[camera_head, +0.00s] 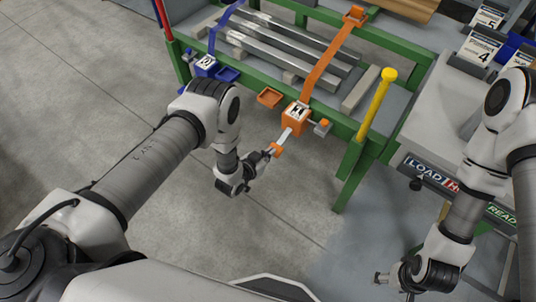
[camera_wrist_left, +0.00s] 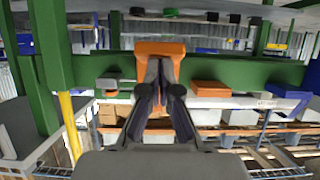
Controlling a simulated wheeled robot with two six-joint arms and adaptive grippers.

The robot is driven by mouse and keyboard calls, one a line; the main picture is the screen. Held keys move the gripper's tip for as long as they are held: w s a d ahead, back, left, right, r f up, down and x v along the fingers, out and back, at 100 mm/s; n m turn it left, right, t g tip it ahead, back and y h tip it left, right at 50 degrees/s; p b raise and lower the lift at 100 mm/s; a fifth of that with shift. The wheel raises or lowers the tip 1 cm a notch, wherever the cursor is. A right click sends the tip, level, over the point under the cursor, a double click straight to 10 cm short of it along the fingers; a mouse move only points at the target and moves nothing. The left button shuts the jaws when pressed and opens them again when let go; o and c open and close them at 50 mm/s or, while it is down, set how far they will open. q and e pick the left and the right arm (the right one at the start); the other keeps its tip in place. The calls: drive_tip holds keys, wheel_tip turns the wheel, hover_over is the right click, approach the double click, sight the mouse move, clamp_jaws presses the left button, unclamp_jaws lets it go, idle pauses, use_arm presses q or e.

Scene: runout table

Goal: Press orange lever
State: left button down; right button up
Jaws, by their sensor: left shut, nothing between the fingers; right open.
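The orange lever (camera_head: 286,138) sticks out from an orange ratchet box (camera_head: 297,117) on the green table rail. It has a metal bar and an orange end. My left gripper (camera_head: 267,154) is shut and empty, with its fingertips right at the lever's orange end; I cannot tell whether they touch. In the left wrist view the shut fingertips (camera_wrist_left: 160,68) stand in front of an orange part (camera_wrist_left: 160,48), hiding its middle. My right gripper (camera_head: 380,278) is open and empty, low at the lower right, away from the lever.
An orange strap (camera_head: 328,62) runs from the box over metal bars (camera_head: 285,58). A blue ratchet box (camera_head: 206,66) sits further left on the rail. A yellow-topped post (camera_head: 378,103) stands right of the lever. The floor (camera_head: 290,215) in front is clear.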

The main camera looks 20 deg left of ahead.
use_arm(q)
drive_tip(key=f+b+v, duration=0.1)
drive_tip(key=v, duration=0.9)
drive_tip(key=shift+s+a, duration=0.15)
drive_tip(key=shift+s, duration=0.35)
use_arm(e)
drive_tip(key=shift+s, duration=0.35)
use_arm(q)
drive_tip(key=shift+s+r, duration=0.1)
use_arm(e)
drive_tip(key=shift+s+r, duration=0.1)
